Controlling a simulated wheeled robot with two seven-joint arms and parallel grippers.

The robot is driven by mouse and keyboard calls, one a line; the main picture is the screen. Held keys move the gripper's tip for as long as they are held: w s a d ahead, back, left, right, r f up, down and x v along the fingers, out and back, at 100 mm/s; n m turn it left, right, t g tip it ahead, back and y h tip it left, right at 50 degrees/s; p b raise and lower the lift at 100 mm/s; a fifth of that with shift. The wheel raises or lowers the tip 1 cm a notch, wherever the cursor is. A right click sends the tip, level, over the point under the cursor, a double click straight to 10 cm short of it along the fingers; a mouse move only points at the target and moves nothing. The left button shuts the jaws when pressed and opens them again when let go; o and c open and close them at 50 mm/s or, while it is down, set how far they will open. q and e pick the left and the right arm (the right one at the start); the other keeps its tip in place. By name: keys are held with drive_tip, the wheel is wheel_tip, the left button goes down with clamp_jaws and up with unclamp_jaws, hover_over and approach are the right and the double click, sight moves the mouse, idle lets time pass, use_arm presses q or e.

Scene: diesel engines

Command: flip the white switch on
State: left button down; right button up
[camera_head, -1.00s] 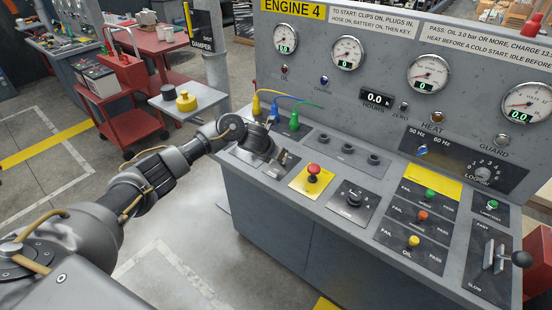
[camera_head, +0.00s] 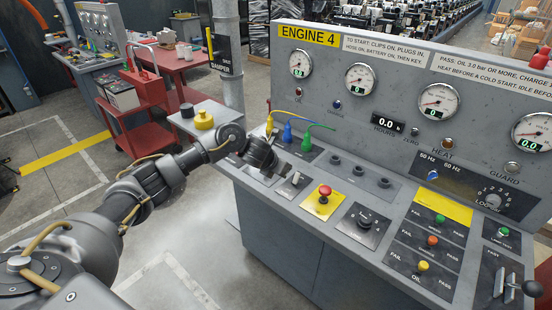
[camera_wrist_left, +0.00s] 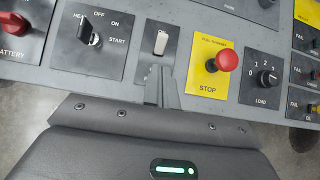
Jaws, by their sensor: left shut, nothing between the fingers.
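The white switch (camera_wrist_left: 160,43) is a small white rocker on a dark plate on the sloped desk of the Engine 4 console. In the left wrist view it stands between the key switch plate and the yellow stop plate. In the head view the white switch (camera_head: 295,178) shows just right of my left gripper (camera_head: 271,172). In the left wrist view the shut, empty fingers of my left gripper (camera_wrist_left: 161,88) are just below the switch and cover the lower part of its plate. I cannot tell if they touch it.
The red stop button (camera_wrist_left: 227,61) is close to the right of the switch. The key switch (camera_wrist_left: 89,35) is close to the left. A load knob (camera_head: 363,221) and a lever (camera_head: 532,288) are further right. A red cart (camera_head: 130,106) stands behind my left arm.

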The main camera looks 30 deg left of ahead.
use_arm(q)
wheel_tip(320, 180, up, 6)
drive_tip(key=s, duration=0.2)
drive_tip(key=shift+a+b, duration=0.2)
drive_tip(key=shift+b, duration=0.2)
drive_tip(key=shift+r, duration=0.1)
